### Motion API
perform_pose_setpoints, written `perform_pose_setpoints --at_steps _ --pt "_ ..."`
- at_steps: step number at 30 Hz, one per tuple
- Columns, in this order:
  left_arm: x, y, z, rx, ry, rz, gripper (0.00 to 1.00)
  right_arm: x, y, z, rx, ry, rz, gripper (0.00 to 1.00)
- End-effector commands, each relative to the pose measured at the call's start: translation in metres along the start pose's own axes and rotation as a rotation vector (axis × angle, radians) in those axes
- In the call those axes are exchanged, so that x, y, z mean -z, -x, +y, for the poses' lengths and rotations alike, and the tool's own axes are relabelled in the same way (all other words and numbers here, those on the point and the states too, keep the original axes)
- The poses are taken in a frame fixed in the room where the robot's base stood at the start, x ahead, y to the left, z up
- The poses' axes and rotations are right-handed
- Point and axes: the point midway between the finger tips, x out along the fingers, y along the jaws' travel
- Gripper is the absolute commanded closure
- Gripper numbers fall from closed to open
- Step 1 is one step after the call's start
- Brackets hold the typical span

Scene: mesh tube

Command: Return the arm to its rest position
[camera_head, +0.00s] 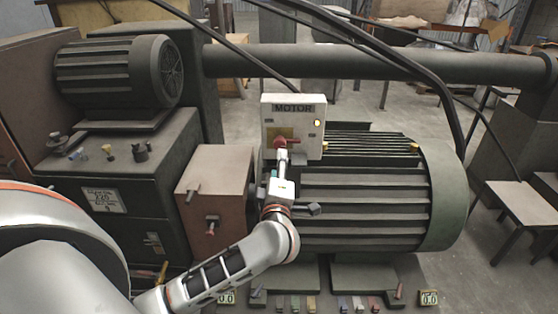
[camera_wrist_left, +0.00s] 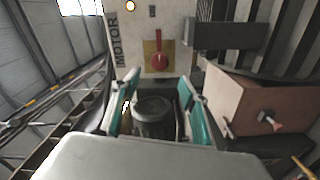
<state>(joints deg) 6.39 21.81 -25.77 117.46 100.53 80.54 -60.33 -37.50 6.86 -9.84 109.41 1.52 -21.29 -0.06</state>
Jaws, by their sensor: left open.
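My left gripper (camera_head: 283,160) is in front of the white MOTOR box (camera_head: 312,146), close to its red rotary switch (camera_head: 280,142). In the left wrist view the gripper (camera_wrist_left: 160,92) has its teal-lined fingers spread apart with a gap between them, and it holds nothing. The red switch (camera_wrist_left: 159,60) sits on a yellow plate beyond the fingertips, apart from them in that view. My left arm (camera_head: 230,268) reaches up from the lower left. My right gripper is not in view.
A large ribbed motor (camera_head: 360,205) stands right of the arm, with a brown box (camera_head: 210,190) to its left. A smaller motor (camera_head: 120,72) sits on a dark cabinet (camera_head: 130,195). A thick pipe (camera_head: 400,66) and black cables (camera_head: 370,45) cross behind and above the MOTOR box.

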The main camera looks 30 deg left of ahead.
Motion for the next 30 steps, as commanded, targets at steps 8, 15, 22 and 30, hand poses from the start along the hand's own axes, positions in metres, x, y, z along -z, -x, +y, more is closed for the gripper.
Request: perform_pose_setpoints --at_steps 8,15,22,30 --pt "0.000 0.003 0.000 0.000 0.001 0.000 0.56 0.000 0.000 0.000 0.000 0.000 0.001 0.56" --pt "0.000 0.003 0.000 0.000 0.001 0.000 0.56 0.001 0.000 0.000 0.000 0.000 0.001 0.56" --pt "0.003 0.009 0.006 -0.083 -0.041 0.011 0.56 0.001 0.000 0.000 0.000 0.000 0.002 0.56" --pt "-0.028 0.074 0.019 -0.472 -0.370 -0.085 0.56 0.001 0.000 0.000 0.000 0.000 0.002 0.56"
